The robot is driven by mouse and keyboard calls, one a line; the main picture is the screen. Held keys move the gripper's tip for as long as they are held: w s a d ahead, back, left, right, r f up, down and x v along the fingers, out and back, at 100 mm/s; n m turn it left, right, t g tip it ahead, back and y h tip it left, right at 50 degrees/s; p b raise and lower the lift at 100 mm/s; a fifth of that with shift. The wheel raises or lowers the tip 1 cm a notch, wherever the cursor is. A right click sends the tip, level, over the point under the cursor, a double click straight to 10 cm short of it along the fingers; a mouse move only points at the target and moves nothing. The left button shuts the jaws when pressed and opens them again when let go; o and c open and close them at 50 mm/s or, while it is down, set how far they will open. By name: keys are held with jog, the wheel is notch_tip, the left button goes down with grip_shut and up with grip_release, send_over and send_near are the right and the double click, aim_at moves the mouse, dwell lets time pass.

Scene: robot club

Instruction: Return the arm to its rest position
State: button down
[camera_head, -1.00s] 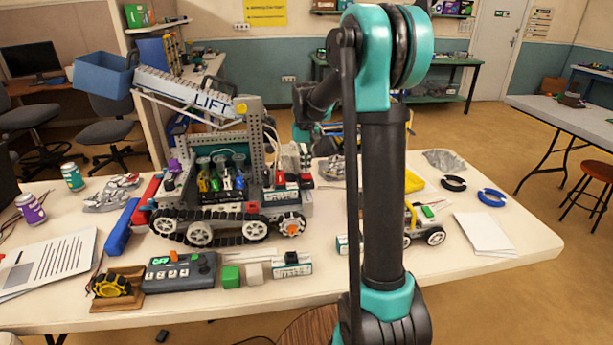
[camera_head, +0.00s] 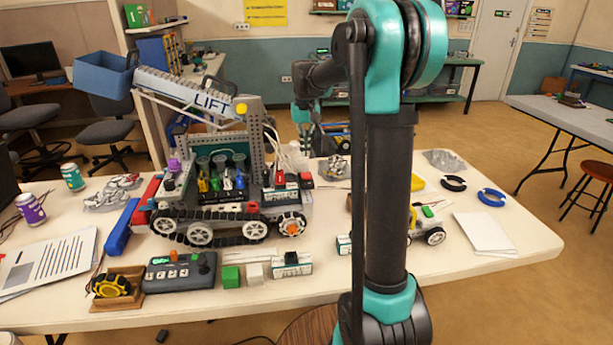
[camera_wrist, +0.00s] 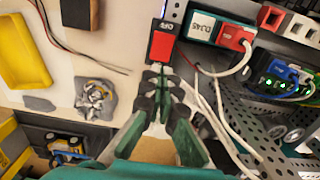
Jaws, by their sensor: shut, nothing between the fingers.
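My arm (camera_head: 388,200) stands upright in front of the table in the head view, with its upper joint bent over at the top and its forearm reaching back to the left. My gripper (camera_head: 309,140) points down beside the right end of the tracked robot with the LIFT boom (camera_head: 205,95). In the wrist view my gripper (camera_wrist: 157,80) has its fingers together with nothing held. The fingertips show just below a red switch block (camera_wrist: 162,42) in that picture; I cannot tell the gap between them.
In the wrist view, wires and a perforated metal frame (camera_wrist: 245,105) lie right of the fingers. A yellow tray (camera_wrist: 22,50) is at left.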

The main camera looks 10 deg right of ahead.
jog(key=s+d+f+t, duration=0.1)
jog(key=s+f, duration=0.4)
jog(key=s, duration=0.5)
jog(key=s+d+f+t, duration=0.1)
jog(key=s+f, duration=0.5)
jog(key=s, duration=0.4)
jog(key=s+d+f+t, duration=0.2)
jog(key=s+f, duration=0.3)
jog(key=s, duration=0.5)
jog(key=shift+s+f, duration=0.2)
jog(key=shift+f, duration=0.05)
